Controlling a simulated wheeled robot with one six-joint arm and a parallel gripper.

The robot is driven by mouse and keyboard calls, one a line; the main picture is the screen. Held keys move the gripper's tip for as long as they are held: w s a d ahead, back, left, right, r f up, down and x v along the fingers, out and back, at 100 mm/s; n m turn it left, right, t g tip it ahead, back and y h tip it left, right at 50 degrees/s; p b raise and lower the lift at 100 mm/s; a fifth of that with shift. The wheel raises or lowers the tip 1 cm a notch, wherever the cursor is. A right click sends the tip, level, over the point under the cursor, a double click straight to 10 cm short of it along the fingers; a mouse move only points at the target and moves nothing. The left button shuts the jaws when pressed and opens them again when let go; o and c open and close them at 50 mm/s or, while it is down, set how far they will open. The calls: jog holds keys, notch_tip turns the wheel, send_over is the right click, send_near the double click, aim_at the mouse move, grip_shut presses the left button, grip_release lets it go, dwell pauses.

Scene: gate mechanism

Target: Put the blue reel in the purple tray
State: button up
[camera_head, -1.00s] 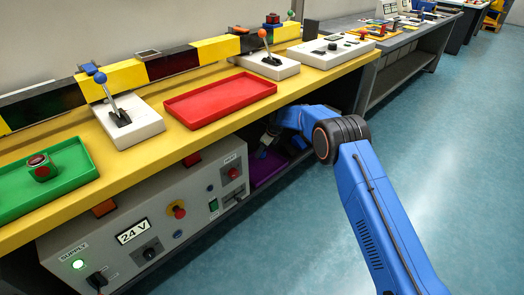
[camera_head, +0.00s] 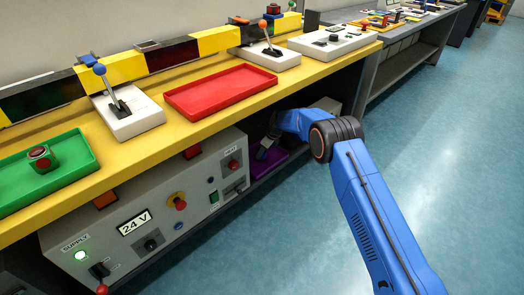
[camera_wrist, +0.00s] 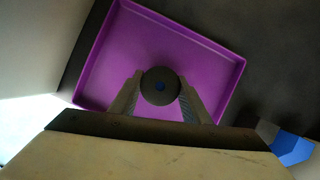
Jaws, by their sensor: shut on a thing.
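In the wrist view, my gripper (camera_wrist: 160,98) is shut on the blue reel (camera_wrist: 161,87), seen end-on as a dark round disc with a small blue centre. The purple tray (camera_wrist: 215,54) lies beyond it, and the reel shows within the tray's outline. I cannot tell whether the reel touches the tray floor. In the head view, the purple tray (camera_head: 272,166) is on the low shelf under the yellow bench, partly hidden by my gripper (camera_head: 264,152). The reel cannot be made out there.
A grey supply cabinet (camera_head: 130,215) stands left of the purple tray. A red tray (camera_head: 220,90) and a green tray (camera_head: 70,168) are on the bench. The floor at right is clear.

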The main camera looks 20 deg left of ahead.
jog(key=shift+f, duration=0.55)
dwell(0.5)
jog(key=o, duration=1.5)
jog(key=v, duration=1.2)
jog(key=shift+s, duration=0.1)
